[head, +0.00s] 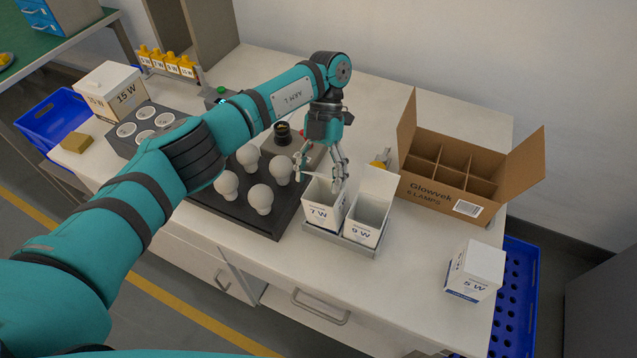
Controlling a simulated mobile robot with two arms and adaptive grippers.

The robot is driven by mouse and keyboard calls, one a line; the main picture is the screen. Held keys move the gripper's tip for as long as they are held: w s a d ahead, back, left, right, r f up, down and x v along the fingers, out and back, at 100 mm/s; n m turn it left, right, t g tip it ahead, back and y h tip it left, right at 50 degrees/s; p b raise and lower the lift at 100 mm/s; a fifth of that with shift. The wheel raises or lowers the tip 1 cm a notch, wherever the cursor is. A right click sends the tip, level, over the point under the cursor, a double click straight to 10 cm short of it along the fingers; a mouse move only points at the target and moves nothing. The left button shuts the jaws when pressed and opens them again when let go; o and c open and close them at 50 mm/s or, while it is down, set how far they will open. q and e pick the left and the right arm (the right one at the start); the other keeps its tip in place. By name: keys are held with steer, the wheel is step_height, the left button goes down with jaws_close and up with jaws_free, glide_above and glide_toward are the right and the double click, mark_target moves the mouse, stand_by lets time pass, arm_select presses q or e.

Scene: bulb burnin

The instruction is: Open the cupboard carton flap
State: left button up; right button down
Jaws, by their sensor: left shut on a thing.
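My left gripper (321,178) is directly over the white 7 W carton (321,214), its fingers at the carton's top edge. It is shut on the carton's pale flap, which is mostly hidden by the fingers. The 7 W carton stands upright in a grey metal tray (340,245). Beside it in the tray is the white 9 W carton (364,224), open and hollow, its flap (377,186) standing up at the back. My right gripper is out of view.
An open brown divided box (450,190) stands right of the tray; a closed 5 W carton (474,272) is near the counter's right edge. A dark rack of white bulbs (261,198) is left of the tray. A 15 W carton (128,95) stands far left.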

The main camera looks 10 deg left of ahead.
arm_select(q)
steer(key=shift+w+r+g, duration=0.15)
steer(key=shift+w+g, duration=0.1)
steer(key=shift+g, duration=0.25)
stand_by(0.3)
steer(key=o, duration=1.7)
steer(key=shift+o, duration=0.2)
steer(key=shift+r, duration=0.15)
steer(key=shift+r, duration=0.35)
step_height(320, 180, up, 9)
